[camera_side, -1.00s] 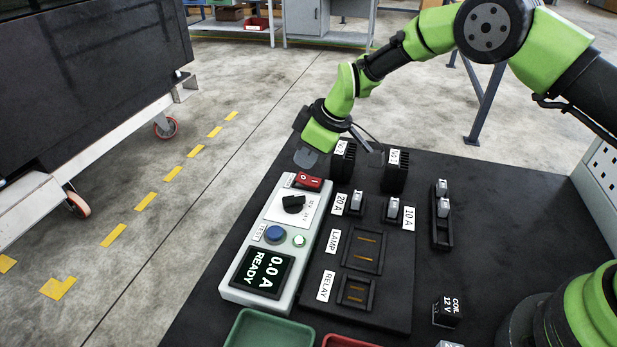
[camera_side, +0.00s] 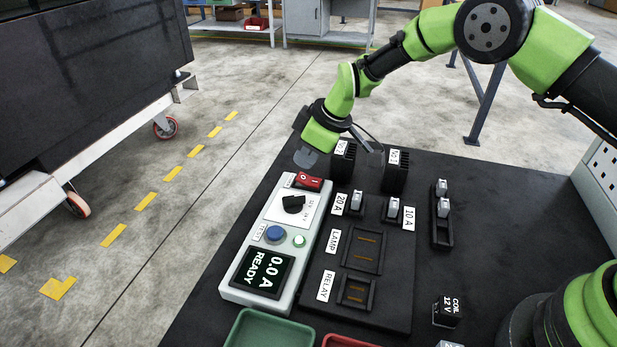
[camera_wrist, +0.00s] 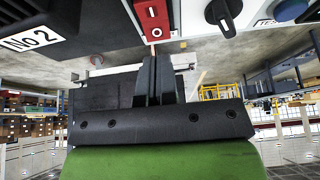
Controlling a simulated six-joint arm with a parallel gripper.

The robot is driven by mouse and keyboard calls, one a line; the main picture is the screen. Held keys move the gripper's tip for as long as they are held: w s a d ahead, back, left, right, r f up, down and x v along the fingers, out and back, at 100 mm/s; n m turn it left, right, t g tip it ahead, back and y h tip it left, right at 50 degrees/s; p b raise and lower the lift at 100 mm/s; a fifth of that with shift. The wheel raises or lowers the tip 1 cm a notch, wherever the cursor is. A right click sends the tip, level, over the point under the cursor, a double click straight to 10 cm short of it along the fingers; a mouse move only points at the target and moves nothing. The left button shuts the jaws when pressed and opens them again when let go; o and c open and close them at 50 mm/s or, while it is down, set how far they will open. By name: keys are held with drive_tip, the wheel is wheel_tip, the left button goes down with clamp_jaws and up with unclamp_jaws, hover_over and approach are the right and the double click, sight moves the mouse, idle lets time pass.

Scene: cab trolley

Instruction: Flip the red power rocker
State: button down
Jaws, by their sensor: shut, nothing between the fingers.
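The red power rocker (camera_side: 308,181), marked with white I and O symbols, sits at the far end of the pale control box (camera_side: 252,214). It also shows in the wrist view (camera_wrist: 153,18) at the top, just beyond my fingertips. My gripper (camera_side: 305,158) is shut and empty, just above and behind the rocker in the side view. In the wrist view its two dark fingers (camera_wrist: 154,62) are together and point toward the rocker's O end. A small gap seems to separate them from it; contact cannot be told. The display (camera_side: 263,271) reads "0.0 A READY".
The black selector knob (camera_side: 293,204), blue button (camera_side: 275,234) and green light (camera_side: 299,241) sit nearer on the box. Two black finned blocks stand to the right, one labelled No 2 (camera_side: 342,160). A green tray (camera_side: 268,331) lies in front.

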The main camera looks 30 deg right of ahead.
sight(302, 176)
drive_tip(key=shift+f, duration=1.55)
idle(0.5)
drive_tip(key=shift+r, duration=0.1)
drive_tip(key=shift+r, duration=3.45)
